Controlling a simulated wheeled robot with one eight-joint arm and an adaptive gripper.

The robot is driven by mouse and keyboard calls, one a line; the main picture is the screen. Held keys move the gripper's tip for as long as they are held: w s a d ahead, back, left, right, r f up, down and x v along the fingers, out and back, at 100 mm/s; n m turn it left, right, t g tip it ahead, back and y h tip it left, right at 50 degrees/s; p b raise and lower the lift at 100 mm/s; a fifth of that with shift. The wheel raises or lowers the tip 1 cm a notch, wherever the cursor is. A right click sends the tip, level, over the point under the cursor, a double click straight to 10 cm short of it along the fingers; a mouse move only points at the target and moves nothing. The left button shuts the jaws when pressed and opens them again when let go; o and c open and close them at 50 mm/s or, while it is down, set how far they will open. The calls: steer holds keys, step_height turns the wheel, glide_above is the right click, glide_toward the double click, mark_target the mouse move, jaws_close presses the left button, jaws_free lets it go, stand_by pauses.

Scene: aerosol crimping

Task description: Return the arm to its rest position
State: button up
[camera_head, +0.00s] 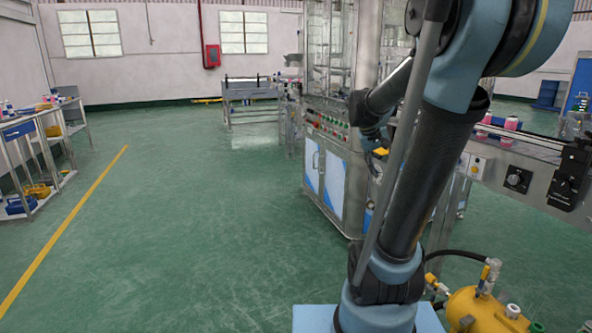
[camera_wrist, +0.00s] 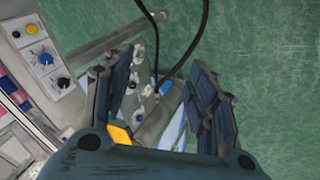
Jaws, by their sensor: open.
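My gripper (camera_wrist: 165,95) shows in the wrist view with its two dark blue padded fingers spread apart. It is open, and nothing is held between the fingers. In the head view my arm rises from its light blue base at the bottom right and bends near the top. Its far end, with part of my gripper (camera_head: 376,148), hangs behind the dark upper link in front of the machine. The arm hides much of the gripper there.
A steel machine cabinet (camera_head: 330,178) with blue-white doors stands close behind my arm. A conveyor (camera_head: 530,140) with control boxes is at right. A yellow tank (camera_head: 480,308) sits low beside my base. Shelving (camera_head: 40,150) is at left. The green floor (camera_head: 200,220) is clear between.

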steer(key=s+a+f+y, duration=0.1)
steer(key=s+a+f, duration=0.2)
steer(key=s+f, duration=0.2)
steer(key=s+a+f+y, duration=0.2)
steer(key=s+a+f, duration=0.2)
steer(key=s, duration=0.6)
steer(key=s+a+f+y, duration=0.2)
steer(key=s+a+f, duration=0.1)
steer(key=s+f, duration=0.3)
steer(key=shift+s+a+f+g, duration=0.2)
steer(key=shift+s+a+g, duration=0.2)
steer(key=shift+s, duration=0.5)
steer(key=shift+w+f, duration=0.2)
steer(key=shift+w, duration=0.25)
steer(key=shift+c, duration=0.4)
